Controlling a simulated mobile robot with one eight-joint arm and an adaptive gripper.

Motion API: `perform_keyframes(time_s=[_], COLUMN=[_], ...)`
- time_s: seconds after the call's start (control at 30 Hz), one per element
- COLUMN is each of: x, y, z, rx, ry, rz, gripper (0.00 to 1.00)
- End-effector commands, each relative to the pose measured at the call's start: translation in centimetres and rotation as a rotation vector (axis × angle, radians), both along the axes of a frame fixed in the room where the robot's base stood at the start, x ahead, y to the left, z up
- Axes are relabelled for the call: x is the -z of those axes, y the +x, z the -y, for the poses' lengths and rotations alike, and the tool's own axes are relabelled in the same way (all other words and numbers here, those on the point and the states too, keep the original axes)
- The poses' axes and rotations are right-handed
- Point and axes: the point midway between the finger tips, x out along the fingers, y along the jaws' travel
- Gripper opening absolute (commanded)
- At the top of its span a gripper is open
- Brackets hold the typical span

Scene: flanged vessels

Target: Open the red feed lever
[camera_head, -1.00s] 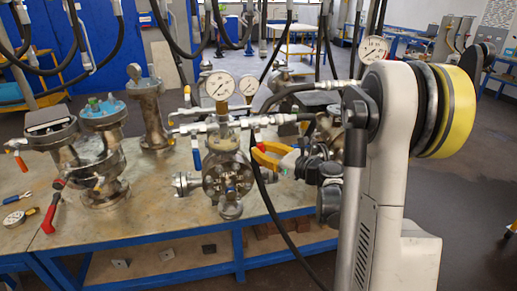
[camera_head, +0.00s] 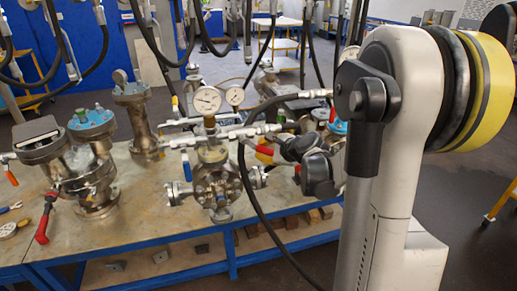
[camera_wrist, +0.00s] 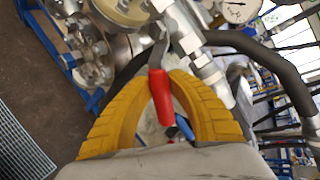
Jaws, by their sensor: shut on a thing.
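The red feed lever (camera_wrist: 161,98) shows in the wrist view as a red sleeve on a metal stem, joined to steel pipework above. My gripper (camera_wrist: 163,85) has its two ribbed yellow fingers closed around the red sleeve, one on each side. In the head view the red handle (camera_head: 265,153) shows as a small patch beside the pipework, right of the middle vessel.
A flanged vessel (camera_head: 214,187) with pressure gauges (camera_head: 207,99) stands just left of my gripper. A blue-handled lever (camera_head: 186,166) hangs beside it. Another red-handled lever (camera_head: 42,226) is at the bench's left. A black hose (camera_head: 246,190) hangs in front of the bench.

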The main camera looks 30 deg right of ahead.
Motion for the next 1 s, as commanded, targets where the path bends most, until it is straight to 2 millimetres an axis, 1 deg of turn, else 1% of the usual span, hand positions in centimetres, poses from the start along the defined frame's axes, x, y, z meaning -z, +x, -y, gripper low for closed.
perform_keyframes(time_s=[0.03,0.3,0.5,0.7,1.0], x=[-0.6,-1.9,-2.7,-3.2,-3.4], y=[0.0,-0.2,-0.2,-0.2,-0.2], z=[0.0,0.5,0.7,0.8,0.9], rx=[-0.002,-0.002,-0.002,0.0,0.001], ry=[-0.042,-0.267,-0.395,-0.475,-0.519], rz=[-0.011,-0.076,-0.111,-0.134,-0.147], gripper=[0.0,0.0,0.0,0.0,0.0])
